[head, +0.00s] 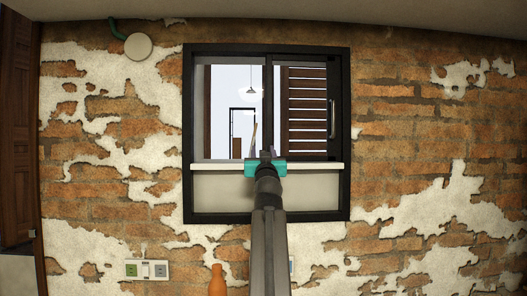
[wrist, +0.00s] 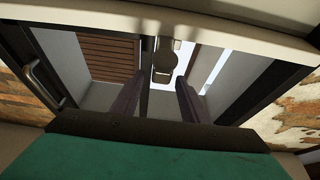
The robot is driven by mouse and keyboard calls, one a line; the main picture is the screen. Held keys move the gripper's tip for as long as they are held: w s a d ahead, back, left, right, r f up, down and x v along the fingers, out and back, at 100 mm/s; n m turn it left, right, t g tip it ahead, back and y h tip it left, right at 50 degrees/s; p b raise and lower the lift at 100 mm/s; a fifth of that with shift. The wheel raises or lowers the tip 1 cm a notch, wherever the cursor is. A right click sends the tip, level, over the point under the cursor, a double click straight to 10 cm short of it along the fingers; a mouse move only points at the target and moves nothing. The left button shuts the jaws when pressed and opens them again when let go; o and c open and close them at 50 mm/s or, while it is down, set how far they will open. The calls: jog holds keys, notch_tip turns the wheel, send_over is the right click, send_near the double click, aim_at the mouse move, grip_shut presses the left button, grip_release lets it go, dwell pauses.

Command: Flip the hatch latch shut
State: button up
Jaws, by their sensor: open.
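The hatch (head: 338,120) is a black-framed sliding window in the brick wall, with a pale sill across its lower part. My gripper (head: 265,154), with a teal body, reaches to the middle of the sill in the head view. In the wrist view my gripper (wrist: 158,92) is open, its two dark fingers apart with nothing between them. A small dark piece with a rounded end, seemingly the latch (wrist: 165,62), shows beyond the fingertips, by the central upright. It appears apart from both fingers. In the head view my gripper hides that spot.
A vertical handle (head: 331,119) is on the hatch's right side, and a slatted shutter (head: 306,100) shows behind the glass. The pale sill (head: 220,167) lies close to my gripper. An orange bottle-like object (head: 217,281) stands below the hatch; sockets (head: 147,269) are at lower left.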

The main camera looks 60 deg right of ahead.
jog(key=shift+w+d+r, duration=0.1)
jog(key=shift+w+d, duration=0.05)
jog(key=shift+d, duration=0.05)
grip_shut()
dwell(0.3)
dwell(1.3)
grip_release()
jog(key=shift+a, duration=0.1)
jog(key=b+v, duration=0.2)
jog(key=v, duration=1.1)
jog(key=shift+a+f+b, duration=0.2)
jog(key=shift+a+b, duration=0.05)
jog(key=shift+b, duration=0.05)
